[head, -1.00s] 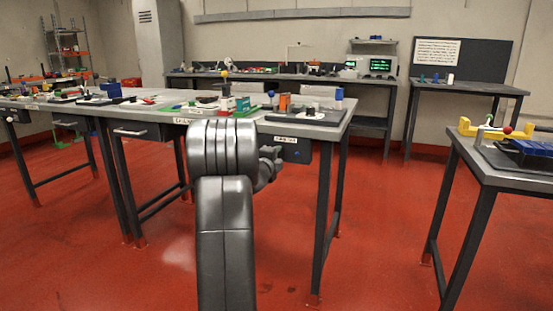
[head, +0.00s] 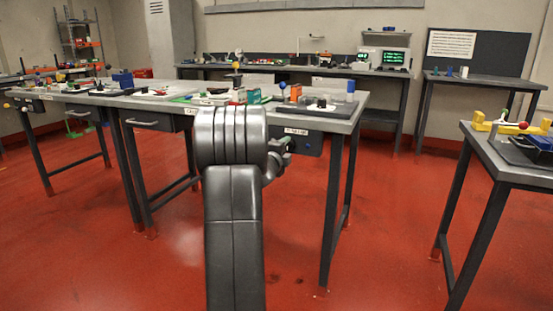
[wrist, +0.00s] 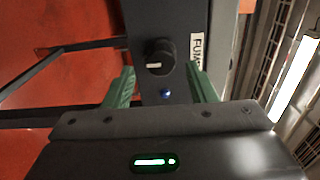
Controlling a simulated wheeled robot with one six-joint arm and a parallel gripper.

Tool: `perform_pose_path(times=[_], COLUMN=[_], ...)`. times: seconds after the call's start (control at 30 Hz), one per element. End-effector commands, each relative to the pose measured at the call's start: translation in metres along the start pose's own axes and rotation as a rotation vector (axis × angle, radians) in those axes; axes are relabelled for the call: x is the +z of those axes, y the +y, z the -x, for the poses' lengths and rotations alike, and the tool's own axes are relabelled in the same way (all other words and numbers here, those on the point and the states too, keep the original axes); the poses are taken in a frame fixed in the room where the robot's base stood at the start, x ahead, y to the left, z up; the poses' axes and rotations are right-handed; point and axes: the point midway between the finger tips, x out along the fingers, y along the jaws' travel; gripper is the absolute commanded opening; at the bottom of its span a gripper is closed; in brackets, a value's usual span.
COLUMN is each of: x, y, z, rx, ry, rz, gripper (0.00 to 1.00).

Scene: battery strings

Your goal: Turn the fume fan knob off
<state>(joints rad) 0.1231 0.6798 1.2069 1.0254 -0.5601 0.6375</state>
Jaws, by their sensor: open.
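The fume fan knob (wrist: 158,55) is round and black, with a short white mark on its lower left part in the wrist view. It sits on a dark panel beside a white label (wrist: 197,50) of which "FUM" can be read. In the head view the dark box (head: 309,145) under the table's right end carries a white label; the knob cannot be made out there. My gripper (wrist: 163,82) is open, its green fingers spread on either side of the panel area below the knob. No contact with the knob shows. In the head view my arm partly hides my gripper (head: 286,148).
A small blue light or button (wrist: 166,93) is on the panel near the knob, between my fingers. The table (head: 345,120) above the box holds several small items. Another table (head: 488,150) stands at the right. The red floor between them is clear.

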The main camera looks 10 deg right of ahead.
Motion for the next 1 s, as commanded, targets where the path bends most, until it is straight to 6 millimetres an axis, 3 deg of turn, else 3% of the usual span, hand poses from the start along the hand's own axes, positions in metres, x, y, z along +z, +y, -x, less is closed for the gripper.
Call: perform_pose_path(times=[0.3,0.5,0.7,1.0], x=[0.001,0.001,0.0,0.0], y=[-0.002,-0.001,-0.001,0.0], z=[0.067,0.102,0.118,0.12], rx=[0.0,0.0,-0.001,0.0], ry=[-0.003,-0.002,-0.001,0.0], rz=[0.001,0.0,0.0,0.0], gripper=[0.51,0.51,0.51,0.51])
